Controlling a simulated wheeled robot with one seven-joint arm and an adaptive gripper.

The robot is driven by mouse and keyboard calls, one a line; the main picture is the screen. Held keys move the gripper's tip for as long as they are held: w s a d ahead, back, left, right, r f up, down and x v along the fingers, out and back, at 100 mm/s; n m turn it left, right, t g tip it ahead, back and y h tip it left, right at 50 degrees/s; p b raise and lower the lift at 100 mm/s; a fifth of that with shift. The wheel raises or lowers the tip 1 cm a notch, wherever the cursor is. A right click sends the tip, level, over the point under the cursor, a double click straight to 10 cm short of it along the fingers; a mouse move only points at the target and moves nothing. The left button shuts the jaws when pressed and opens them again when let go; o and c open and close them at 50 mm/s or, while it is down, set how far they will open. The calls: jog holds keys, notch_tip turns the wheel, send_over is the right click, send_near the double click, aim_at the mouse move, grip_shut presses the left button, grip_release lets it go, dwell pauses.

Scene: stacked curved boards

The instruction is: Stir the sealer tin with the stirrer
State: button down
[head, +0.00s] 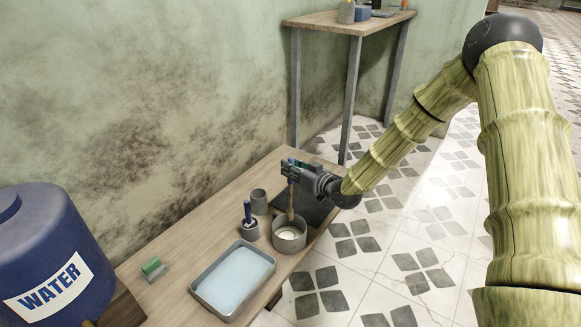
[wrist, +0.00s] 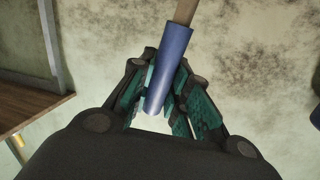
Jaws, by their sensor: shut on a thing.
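The sealer tin (head: 289,236) is a round grey tin with pale contents, standing on the wooden bench near its front edge. My gripper (head: 292,170) is above the tin and shut on the stirrer (head: 290,203), a wooden stick with a blue handle. The stirrer hangs roughly upright, and its lower end reaches down into the tin's opening; its tip is hard to make out. In the wrist view the blue handle (wrist: 169,68) sits between the teal finger pads of my gripper (wrist: 165,98).
A small grey holder (head: 250,230) with a blue-handled tool stands left of the tin, and a grey cup (head: 259,201) behind. A tray of pale blue liquid (head: 233,280), a green sponge (head: 151,267) and a blue water barrel (head: 50,255) are further left. The mouldy wall borders the bench.

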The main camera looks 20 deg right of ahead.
aim_at(291, 194)
jog(key=shift+s+a+f+b, duration=0.25)
jog(key=shift+f+b, duration=0.35)
jog(key=shift+f, duration=0.9)
jog(key=shift+s+f+b, duration=0.3)
jog(key=shift+f+b, duration=0.35)
jog(key=shift+f, duration=0.9)
jog(key=shift+s+a+f+b, duration=0.25)
jog(key=shift+f+b, duration=0.35)
jog(key=shift+f, duration=0.9)
jog(key=shift+s+d, duration=0.1)
